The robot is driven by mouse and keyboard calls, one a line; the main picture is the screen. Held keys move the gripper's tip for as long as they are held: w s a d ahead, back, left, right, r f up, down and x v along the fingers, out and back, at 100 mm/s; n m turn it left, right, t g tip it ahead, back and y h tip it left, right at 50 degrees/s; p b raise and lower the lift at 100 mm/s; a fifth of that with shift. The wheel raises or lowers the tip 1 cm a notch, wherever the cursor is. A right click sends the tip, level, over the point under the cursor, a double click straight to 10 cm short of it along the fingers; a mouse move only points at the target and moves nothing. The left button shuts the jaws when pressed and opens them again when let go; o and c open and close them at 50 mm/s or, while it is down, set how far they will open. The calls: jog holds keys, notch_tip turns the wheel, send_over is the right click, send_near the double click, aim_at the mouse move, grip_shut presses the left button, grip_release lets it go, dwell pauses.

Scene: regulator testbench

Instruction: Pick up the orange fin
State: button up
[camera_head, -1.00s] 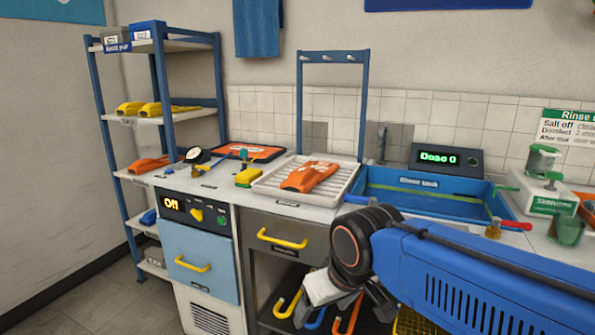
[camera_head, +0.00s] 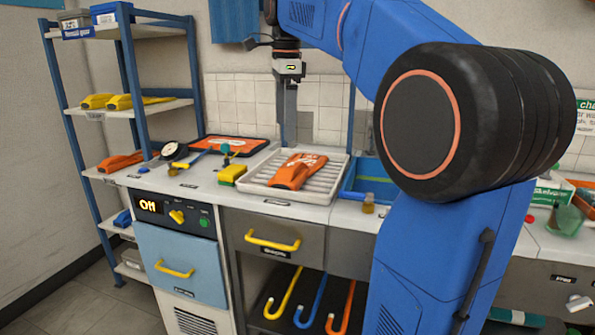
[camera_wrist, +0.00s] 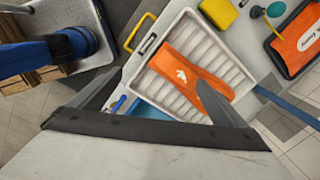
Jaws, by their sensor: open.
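An orange fin (camera_head: 297,170) with a white mark lies on the white ribbed tray (camera_head: 258,186) on the counter. It also shows whole but for a part behind one finger in the wrist view (camera_wrist: 190,62). My gripper (camera_head: 288,135) is above and behind the tray in the head view, pointing down, and apart from the fin. In the wrist view my gripper (camera_wrist: 160,77) is open and empty, its right finger overlapping the fin's edge. A second orange fin-like item (camera_head: 121,161) lies on the shelf at the left.
A yellow block (camera_head: 231,175) and an orange-faced panel (camera_head: 235,144) lie left of and behind the tray. The blue sink (camera_head: 369,185), right of the tray, is mostly hidden by my arm. A blue frame and tiled wall stand behind. Yellow items (camera_head: 125,101) are on the shelf.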

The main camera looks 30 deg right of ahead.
jog(key=w+d+r+m+g, duration=0.1)
jog(key=w+d+r+m, duration=0.3)
jog(key=w+d+m, duration=0.15)
send_over(290, 165)
jog(key=shift+m, duration=0.25)
notch_tip(290, 165, down, 11)
jog(key=shift+s+r, duration=0.1)
jog(key=shift+r, duration=0.05)
jog(key=shift+w+d+f, duration=0.1)
jog(key=shift+f, duration=1.5)
jog(key=shift+w+f, duration=0.1)
jog(key=shift+f, duration=1.5)
jog(key=c, duration=1.8)
jog(key=shift+r, duration=0.15)
